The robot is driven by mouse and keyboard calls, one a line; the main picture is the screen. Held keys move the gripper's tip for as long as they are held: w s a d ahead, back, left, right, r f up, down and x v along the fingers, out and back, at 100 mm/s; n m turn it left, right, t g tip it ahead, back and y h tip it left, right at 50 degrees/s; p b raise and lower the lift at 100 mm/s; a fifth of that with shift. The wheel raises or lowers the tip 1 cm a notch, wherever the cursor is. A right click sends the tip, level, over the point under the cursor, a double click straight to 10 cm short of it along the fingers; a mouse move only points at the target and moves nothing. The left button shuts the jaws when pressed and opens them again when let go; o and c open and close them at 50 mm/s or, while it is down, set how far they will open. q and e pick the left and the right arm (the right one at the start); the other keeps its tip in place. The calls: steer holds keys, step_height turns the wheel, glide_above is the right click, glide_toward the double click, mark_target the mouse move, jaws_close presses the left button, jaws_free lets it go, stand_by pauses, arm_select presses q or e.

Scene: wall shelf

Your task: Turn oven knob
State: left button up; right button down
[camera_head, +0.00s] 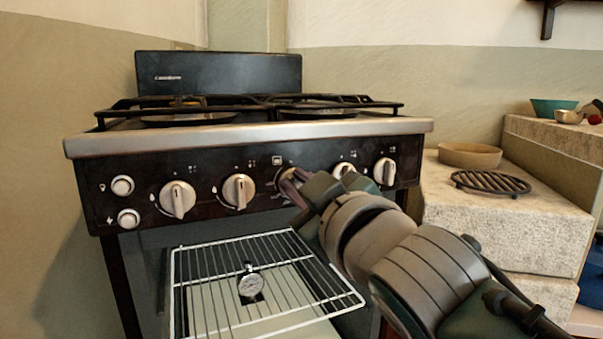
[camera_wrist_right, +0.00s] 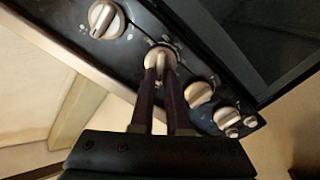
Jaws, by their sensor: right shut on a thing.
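The stove's black front panel (camera_head: 210,165) carries a row of pale knobs. The middle knob (camera_wrist_right: 160,56), below a small square oven symbol in the head view, is between the fingers of my right gripper (camera_wrist_right: 162,70). The right gripper also shows in the head view (camera_head: 291,184), reaching in from the lower right with its fingertips at the panel. It is shut on the middle knob and hides most of it in the head view. My left gripper is not in view.
Neighbouring knobs sit close on both sides, a left one (camera_head: 239,191) and a right one (camera_head: 385,171). A wire rack (camera_head: 205,290) with a round thermometer (camera_head: 250,284) lies below the panel. A stone counter (camera_head: 480,215) with a bowl (camera_head: 469,155) and a round trivet (camera_head: 490,182) stands right.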

steer(key=n, duration=0.4)
steer(key=shift+a+f+n, duration=0.15)
steer(key=shift+f+n, duration=0.05)
steer(key=shift+n, duration=0.2)
stand_by(0.4)
steer(key=c, duration=0.9)
jaws_free()
steer(key=shift+s, duration=0.1)
steer(key=p+v, duration=0.4)
steer(key=v, duration=0.6)
